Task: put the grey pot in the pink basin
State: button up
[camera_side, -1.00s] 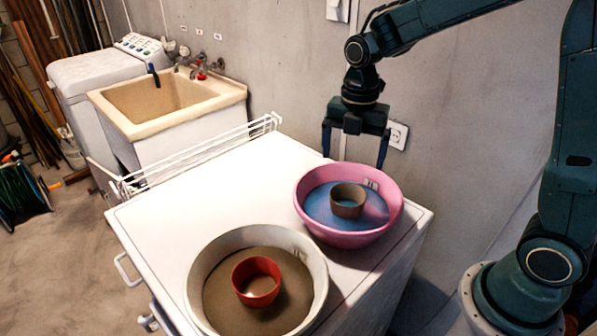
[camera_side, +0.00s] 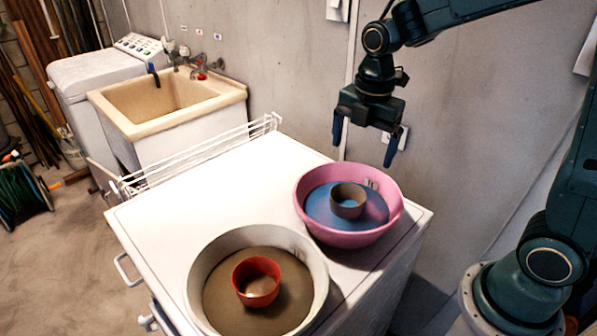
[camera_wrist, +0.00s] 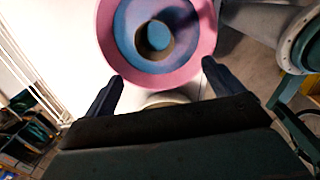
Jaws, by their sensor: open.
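The grey pot (camera_side: 348,200) stands upright inside the pink basin (camera_side: 393,212), on its blue bottom. In the wrist view the pot (camera_wrist: 168,38) also shows inside the basin (camera_wrist: 107,40), with blue visible through its open top. My gripper (camera_side: 365,158) hangs open and empty above and behind the basin, apart from the pot. Its two fingers also show spread in the wrist view (camera_wrist: 160,80).
A white basin (camera_side: 197,265) with a brown bottom stands at the front of the white worktop (camera_side: 215,200), with a red pot (camera_side: 257,283) in it. A white wire rack (camera_side: 195,155) runs along the worktop's left back edge. A utility sink (camera_side: 165,100) stands beyond.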

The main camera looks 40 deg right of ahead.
jog(key=s+r+m+t, duration=0.2)
jog(key=s+r+m, duration=0.1)
jog(key=s+m, duration=0.5)
jog(key=s+r+m+t, duration=0.3)
jog(key=s+r+m, duration=0.1)
jog(key=s+m, duration=0.5)
jog(key=m, duration=0.2)
jog(key=shift+a+m, duration=0.4)
